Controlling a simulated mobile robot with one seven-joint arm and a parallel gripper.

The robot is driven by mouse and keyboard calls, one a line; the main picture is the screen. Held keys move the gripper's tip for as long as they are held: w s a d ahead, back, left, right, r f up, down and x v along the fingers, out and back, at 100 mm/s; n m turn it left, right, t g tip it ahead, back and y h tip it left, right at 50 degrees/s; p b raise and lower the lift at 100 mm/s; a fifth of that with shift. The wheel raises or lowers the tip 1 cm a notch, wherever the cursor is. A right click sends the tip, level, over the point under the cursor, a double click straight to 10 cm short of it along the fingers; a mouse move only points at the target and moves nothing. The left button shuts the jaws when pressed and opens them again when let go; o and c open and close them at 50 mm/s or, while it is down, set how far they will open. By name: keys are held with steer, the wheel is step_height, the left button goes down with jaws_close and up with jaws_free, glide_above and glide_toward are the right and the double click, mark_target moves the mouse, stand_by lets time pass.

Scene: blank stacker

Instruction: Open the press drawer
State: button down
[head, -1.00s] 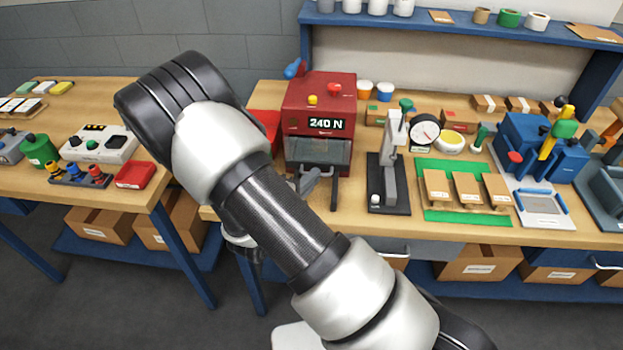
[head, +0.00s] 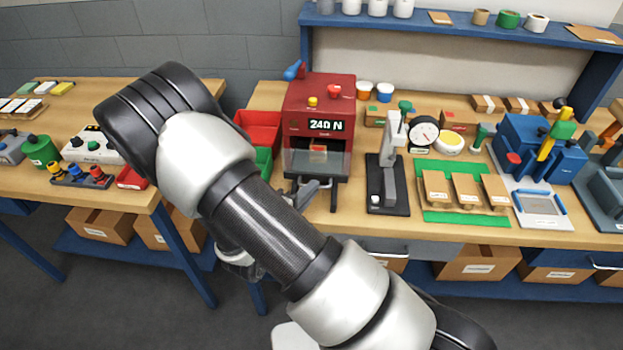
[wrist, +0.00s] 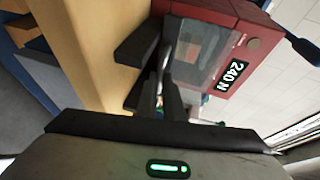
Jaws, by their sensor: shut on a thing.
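The red press (head: 319,105) with the "240 N" display stands on the bench, a little left of centre in the head view. Its drawer (head: 318,164), with a clear front, sticks out somewhat toward the bench's front edge, and a small orange-brown item shows inside. The press and clear drawer front also show in the wrist view (wrist: 205,55). My arm and the fingers partly hide the handle in both views.
Red (head: 258,128) and green bins sit left of the press. A grey-and-black stand (head: 388,187) is close on its right, followed by a green mat (head: 462,212) with small brown pieces. The bench's front edge lies just below the drawer.

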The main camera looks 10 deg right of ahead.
steer(key=s+a, duration=0.2)
steer(key=s, duration=0.3)
steer(key=shift+s+p, duration=0.3)
steer(key=shift+s, duration=0.05)
steer(key=c, duration=2.2)
jaws_free()
steer(key=v, duration=1.7)
steer(key=shift+s+a+r, duration=0.1)
steer(key=shift+s+r, duration=0.05)
steer(key=shift+s, duration=0.05)
